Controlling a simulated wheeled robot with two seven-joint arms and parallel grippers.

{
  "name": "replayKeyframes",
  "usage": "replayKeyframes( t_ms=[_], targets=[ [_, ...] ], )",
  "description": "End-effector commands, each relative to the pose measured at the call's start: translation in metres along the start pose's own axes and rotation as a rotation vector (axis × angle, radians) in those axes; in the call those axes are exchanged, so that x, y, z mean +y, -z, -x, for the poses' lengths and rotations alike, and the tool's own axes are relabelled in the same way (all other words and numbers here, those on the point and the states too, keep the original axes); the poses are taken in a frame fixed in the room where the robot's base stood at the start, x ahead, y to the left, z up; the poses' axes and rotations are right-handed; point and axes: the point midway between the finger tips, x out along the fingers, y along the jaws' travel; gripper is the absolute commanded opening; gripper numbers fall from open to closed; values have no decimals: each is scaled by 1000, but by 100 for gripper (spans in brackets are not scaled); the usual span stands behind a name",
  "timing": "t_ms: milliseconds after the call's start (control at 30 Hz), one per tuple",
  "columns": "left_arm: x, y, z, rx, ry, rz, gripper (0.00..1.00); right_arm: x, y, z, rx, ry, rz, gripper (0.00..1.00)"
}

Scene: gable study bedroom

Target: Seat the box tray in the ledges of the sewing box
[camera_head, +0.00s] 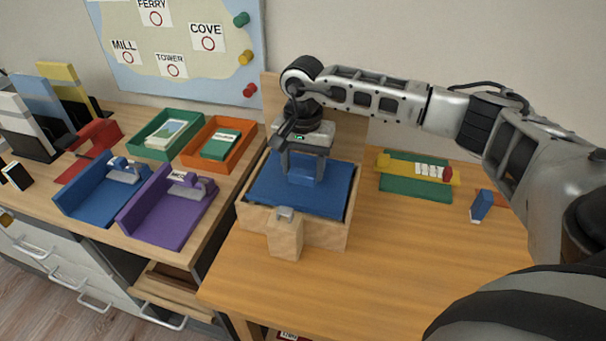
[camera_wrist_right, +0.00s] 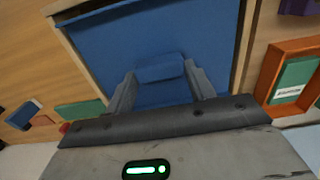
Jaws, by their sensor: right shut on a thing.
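The blue box tray (camera_head: 262,190) lies within the rim outline of the wooden sewing box (camera_head: 322,232), close to rim height. A dark gap shows along its right edge. The ledges are hidden under the tray, so I cannot tell whether it rests on them. My right gripper (camera_head: 306,178) points down over the tray's middle, shut on its raised blue grip block. In the right wrist view the tray (camera_wrist_right: 130,45) fills the middle, and the block sits between the fingers of the right gripper (camera_wrist_right: 163,82). My left gripper is not in view.
The sewing box's wooden lid (camera_head: 350,140) stands upright behind it. Left are a purple tray (camera_head: 160,226), a blue bin (camera_head: 82,204), a green tray (camera_head: 141,149) and an orange tray (camera_head: 190,152). A yellow-and-green item (camera_head: 415,186) lies right. The table's front right is clear.

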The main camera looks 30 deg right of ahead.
Motion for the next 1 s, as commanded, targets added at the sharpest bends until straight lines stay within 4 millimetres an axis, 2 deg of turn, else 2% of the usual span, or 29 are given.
replayKeyframes(
  t_ms=[200,567,600,667,1000],
  targets=[
    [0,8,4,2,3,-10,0,0,0,-28,-3,-2,-1,28],
    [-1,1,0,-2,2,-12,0,0,0,-35,-1,0,0,28],
    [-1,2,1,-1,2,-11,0,0,0,-34,-1,0,0,60],
    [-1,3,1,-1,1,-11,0,0,0,-34,-1,-1,0,76],
    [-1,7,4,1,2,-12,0,0,0,-30,-1,0,-1,76]
  ],
)
